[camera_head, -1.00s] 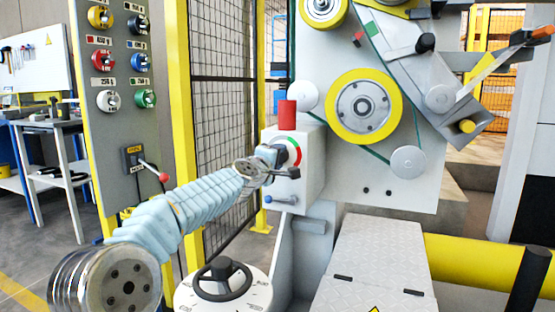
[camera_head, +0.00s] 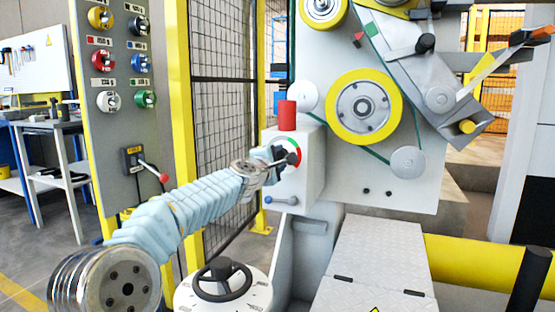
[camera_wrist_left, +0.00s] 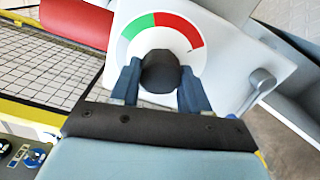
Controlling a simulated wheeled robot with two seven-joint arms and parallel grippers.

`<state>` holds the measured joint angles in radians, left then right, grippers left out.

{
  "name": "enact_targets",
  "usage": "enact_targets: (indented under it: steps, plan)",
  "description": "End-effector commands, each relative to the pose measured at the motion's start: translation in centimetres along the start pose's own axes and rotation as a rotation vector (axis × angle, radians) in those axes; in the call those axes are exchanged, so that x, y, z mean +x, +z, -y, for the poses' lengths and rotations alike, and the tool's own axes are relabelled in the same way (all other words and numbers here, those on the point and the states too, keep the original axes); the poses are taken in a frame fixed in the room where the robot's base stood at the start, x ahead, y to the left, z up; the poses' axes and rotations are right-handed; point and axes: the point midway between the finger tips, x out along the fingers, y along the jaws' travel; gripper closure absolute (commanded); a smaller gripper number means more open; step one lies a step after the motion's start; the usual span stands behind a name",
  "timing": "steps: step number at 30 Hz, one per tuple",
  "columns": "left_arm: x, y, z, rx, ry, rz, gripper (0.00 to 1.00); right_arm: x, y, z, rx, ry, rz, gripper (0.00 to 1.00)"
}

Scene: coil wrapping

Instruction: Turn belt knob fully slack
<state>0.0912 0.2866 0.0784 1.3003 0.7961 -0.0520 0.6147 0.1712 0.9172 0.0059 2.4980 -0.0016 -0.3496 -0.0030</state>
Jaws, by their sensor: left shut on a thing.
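The belt knob (camera_wrist_left: 160,72) is a dark round knob on a white box face, under a dial (camera_wrist_left: 163,27) with a green and a red arc. My left gripper (camera_wrist_left: 158,80) has a blue finger on each side of the knob and is shut on it. In the head view the left gripper (camera_head: 283,158) reaches the white box (camera_head: 312,168) from the left and partly covers the knob and dial. The knob's exact pointer position is hard to read. My right gripper is not in view.
A red cylinder (camera_head: 287,115) stands on top of the box. A small lever (camera_wrist_left: 262,82) sits right of the knob in the wrist view. A black handwheel (camera_head: 222,281) is below my arm, and a mesh fence (camera_head: 222,100) stands behind it.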

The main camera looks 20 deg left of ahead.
Motion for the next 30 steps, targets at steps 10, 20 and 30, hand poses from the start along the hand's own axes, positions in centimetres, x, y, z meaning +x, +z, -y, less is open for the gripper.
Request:
enact_targets:
  steps: [10,20,30]
  plan:
    - [0.0,-0.1,0.1,-0.001,-0.002,-0.001,0.33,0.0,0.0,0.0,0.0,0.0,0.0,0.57]
    - [-0.2,0.0,0.1,0.0,-0.001,0.0,0.29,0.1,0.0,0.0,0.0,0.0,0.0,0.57]
    - [-6.5,-0.1,0.2,0.0,0.003,-0.001,0.29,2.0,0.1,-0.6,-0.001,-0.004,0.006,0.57]
